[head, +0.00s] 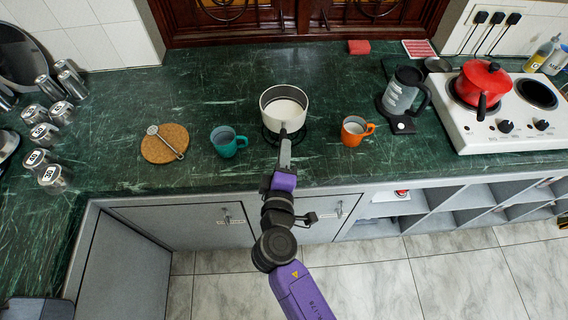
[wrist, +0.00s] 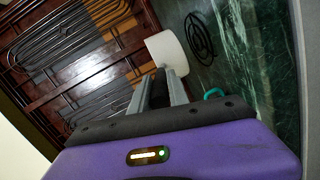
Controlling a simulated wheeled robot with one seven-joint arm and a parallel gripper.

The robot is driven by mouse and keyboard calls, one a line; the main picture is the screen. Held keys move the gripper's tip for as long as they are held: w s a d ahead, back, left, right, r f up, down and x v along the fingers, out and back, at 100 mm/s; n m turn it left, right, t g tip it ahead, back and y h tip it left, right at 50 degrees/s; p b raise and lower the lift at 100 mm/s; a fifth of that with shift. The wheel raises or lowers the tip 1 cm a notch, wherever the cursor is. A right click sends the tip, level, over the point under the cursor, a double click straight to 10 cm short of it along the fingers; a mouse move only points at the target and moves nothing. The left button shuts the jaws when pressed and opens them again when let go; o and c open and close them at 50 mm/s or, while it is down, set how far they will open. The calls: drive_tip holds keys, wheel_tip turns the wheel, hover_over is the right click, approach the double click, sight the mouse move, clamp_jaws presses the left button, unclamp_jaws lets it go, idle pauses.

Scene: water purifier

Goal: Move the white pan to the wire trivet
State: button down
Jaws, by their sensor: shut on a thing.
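The white pan (head: 284,108) is in the middle of the head view, upright with its open top showing. My gripper (head: 284,142) is shut on its dark handle (wrist: 160,88), from the counter's front side. In the wrist view the pan (wrist: 168,50) is beyond my fingers (wrist: 160,90), and its far side is hidden. The black wire trivet (wrist: 199,38) shows bare beside the pan in the wrist view. In the head view the pan hides most of the trivet (head: 267,136). The pan looks raised above the counter; its exact height is hard to tell.
A teal mug (head: 224,142) stands left of the pan, and an orange mug (head: 354,131) right of it. A cork mat (head: 160,144) with a metal utensil lies farther left. A kettle (head: 402,92) and a stove with a red pot (head: 482,82) are right.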

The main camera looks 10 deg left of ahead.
drive_tip(key=shift+f+b, duration=0.45)
drive_tip(key=shift+f, duration=2.3)
drive_tip(key=c, duration=1.3)
unclamp_jaws()
drive_tip(key=shift+o, duration=0.2)
drive_tip(key=shift+r, duration=0.2)
drive_tip(key=b+v, duration=0.2)
drive_tip(key=v, duration=1)
drive_tip(key=shift+f, duration=0.15)
